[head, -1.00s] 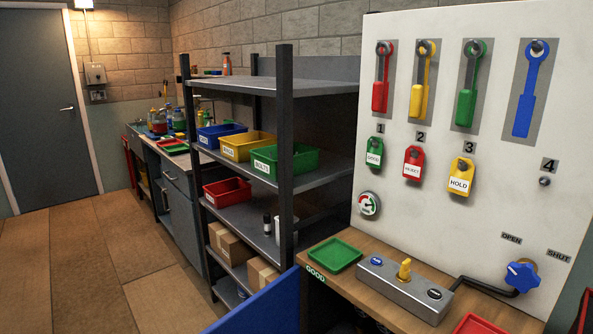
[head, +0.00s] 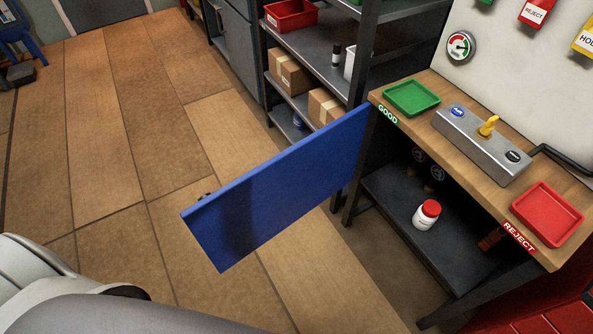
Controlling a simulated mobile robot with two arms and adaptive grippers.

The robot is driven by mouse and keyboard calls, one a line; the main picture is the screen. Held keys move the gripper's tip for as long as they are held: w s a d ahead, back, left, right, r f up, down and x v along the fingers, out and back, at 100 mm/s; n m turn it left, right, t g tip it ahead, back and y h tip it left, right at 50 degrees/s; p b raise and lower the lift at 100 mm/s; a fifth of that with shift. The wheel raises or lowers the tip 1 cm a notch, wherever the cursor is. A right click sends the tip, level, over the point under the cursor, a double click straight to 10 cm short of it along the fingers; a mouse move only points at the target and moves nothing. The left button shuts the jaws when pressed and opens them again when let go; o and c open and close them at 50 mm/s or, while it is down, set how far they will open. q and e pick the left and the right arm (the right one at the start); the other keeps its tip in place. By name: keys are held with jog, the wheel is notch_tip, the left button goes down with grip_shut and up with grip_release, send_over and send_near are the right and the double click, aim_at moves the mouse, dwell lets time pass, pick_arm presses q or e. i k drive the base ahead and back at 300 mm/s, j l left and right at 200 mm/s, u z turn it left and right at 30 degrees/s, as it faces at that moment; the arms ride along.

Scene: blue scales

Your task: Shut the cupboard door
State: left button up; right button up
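The cupboard door (head: 285,190) is a flat blue panel. It stands wide open, swung out over the floor from the left front post of the workbench. A small dark knob or handle (head: 205,196) shows just past its top edge near the free end. The cupboard under the bench is open to view, with a dark shelf (head: 390,205) inside. A white jar with a red lid (head: 426,215) stands on that shelf, and several dark round items sit further back. Neither gripper is in view. A white and grey part of my own body fills the lower left corner.
The bench top (head: 460,170) holds a green tray (head: 412,97), a grey switch box (head: 483,143) and a red tray (head: 548,213). A shelf rack with cardboard boxes (head: 290,72) stands behind the door. The wooden floor (head: 130,150) left of the door is clear.

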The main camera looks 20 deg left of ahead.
aim_at(236, 219)
jog(key=i+j+z, duration=0.15)
jog(key=j+z, duration=0.15)
jog(key=j, duration=0.25)
jog(key=j+z, duration=0.35)
jog(key=j, duration=0.2)
jog(key=j+z, duration=0.3)
jog(key=j, duration=0.3)
jog(key=j+z, duration=0.3)
jog(key=j, duration=0.3)
jog(key=k+j+z, duration=0.1)
jog(key=j+z, duration=0.25)
jog(key=j, duration=0.2)
jog(key=k+j+z, duration=0.3)
jog(key=j, duration=0.25)
jog(key=i, duration=0.1)
